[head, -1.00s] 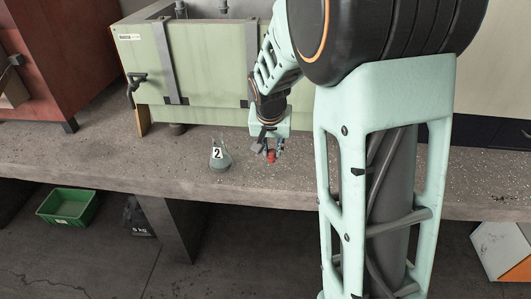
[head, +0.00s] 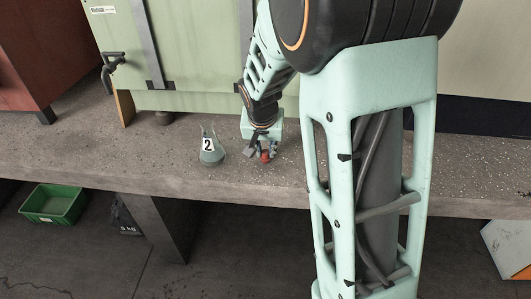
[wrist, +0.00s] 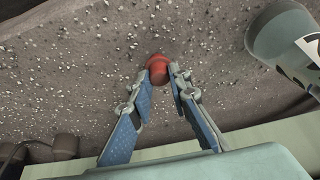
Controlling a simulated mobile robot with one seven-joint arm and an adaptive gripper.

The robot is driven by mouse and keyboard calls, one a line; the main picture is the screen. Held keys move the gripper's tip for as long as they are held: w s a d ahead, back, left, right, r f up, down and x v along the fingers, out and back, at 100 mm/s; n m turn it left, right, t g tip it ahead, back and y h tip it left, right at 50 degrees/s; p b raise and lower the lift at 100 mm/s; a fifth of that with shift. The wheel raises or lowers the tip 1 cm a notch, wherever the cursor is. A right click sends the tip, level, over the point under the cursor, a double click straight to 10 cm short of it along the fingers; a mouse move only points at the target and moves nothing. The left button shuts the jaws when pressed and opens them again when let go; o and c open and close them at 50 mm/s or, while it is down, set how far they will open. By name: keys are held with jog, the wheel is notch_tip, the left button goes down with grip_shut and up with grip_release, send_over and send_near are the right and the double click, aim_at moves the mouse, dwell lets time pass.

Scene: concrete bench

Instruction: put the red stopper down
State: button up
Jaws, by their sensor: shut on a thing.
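The red stopper (head: 265,156) is between the fingertips of my gripper (head: 264,150), low at the bench top and to the right of the flask. In the wrist view the stopper (wrist: 158,67) sits at the tips of my gripper (wrist: 160,70), which is shut on it. The bench surface (wrist: 90,70) lies behind the stopper; I cannot tell whether the stopper touches it. The glass flask with a label "2" (head: 210,152) stands upright on the bench, apart from my gripper. Part of it shows in the wrist view (wrist: 275,40).
The concrete bench (head: 100,165) has free room left of the flask and along its front edge. A pale green cabinet (head: 190,60) stands behind my gripper. A red cabinet (head: 30,60) is at the far left. A green crate (head: 55,204) is on the floor below.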

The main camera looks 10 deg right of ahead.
jog(key=shift+f, duration=0.2)
jog(key=o, duration=0.3)
jog(key=shift+f, duration=0.1)
jog(key=o, duration=0.5)
jog(key=p+v, duration=0.3)
jog(key=v, duration=0.9)
jog(key=shift+r, duration=0.25)
